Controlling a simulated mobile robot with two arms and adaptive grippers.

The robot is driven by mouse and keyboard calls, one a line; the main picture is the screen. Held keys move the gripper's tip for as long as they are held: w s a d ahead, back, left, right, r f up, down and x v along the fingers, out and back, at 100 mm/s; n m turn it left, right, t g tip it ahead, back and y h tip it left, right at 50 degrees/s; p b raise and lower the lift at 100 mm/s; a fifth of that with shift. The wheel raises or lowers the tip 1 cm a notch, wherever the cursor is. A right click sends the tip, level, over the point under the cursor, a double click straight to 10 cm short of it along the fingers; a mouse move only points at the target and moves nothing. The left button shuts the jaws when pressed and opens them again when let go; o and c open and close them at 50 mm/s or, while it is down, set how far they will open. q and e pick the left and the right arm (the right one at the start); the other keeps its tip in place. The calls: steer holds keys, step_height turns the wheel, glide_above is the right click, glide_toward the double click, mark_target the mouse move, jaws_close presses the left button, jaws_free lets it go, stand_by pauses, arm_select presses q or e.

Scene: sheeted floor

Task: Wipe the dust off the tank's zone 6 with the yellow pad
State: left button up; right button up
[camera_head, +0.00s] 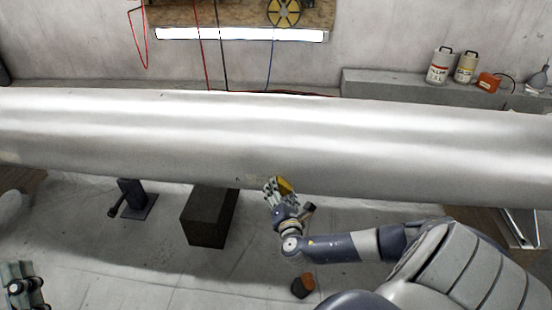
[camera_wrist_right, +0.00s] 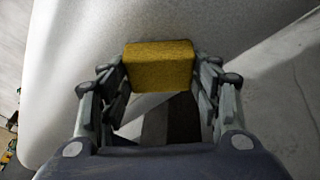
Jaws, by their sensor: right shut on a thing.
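The tank (camera_head: 330,135) is a long, pale metal cylinder lying across the whole head view. My right gripper (camera_head: 278,186) is at the tank's lower front side, a little right of the middle. It is shut on the yellow pad (camera_head: 286,185). In the right wrist view, the pad (camera_wrist_right: 159,66) sits between both fingers, its far side at the tank's surface (camera_wrist_right: 90,50); I cannot tell whether it touches. No zone number is readable, and I cannot make out the dust. Part of my left gripper (camera_head: 22,285) shows at the lower left edge; its jaw state is unclear.
A dark block (camera_head: 208,218) and a dark stand (camera_head: 134,198) are below the tank. A small dark and orange object (camera_head: 303,286) lies on the sheeted floor. Canisters (camera_head: 440,66) and an orange item (camera_head: 489,82) stand on a ledge behind. Cables hang at the wall.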

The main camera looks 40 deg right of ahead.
steer(key=shift+s+d+p, duration=0.3)
steer(key=shift+s+d, duration=0.35)
steer(key=shift+s, duration=0.15)
steer(key=shift+d+r, duration=0.1)
steer(key=w+a, duration=0.4)
steer(key=w, duration=0.1)
steer(key=shift+w+a, duration=0.25)
steer(key=shift+w, duration=0.05)
steer(key=shift+w+a+r+b, duration=0.1)
steer(key=shift+w+a+b, duration=0.2)
steer(key=shift+w+a, duration=1.25)
steer(key=shift+w, duration=0.05)
steer(key=shift+w+a+f+b, duration=0.2)
steer(key=shift+w+a+b, duration=0.2)
steer(key=shift+w+a, duration=0.45)
arm_select(q)
steer(key=shift+s+a+r+t+h, duration=0.1)
steer(key=shift+s+r+t+h, duration=0.4)
steer(key=shift+s+r+t, duration=0.45)
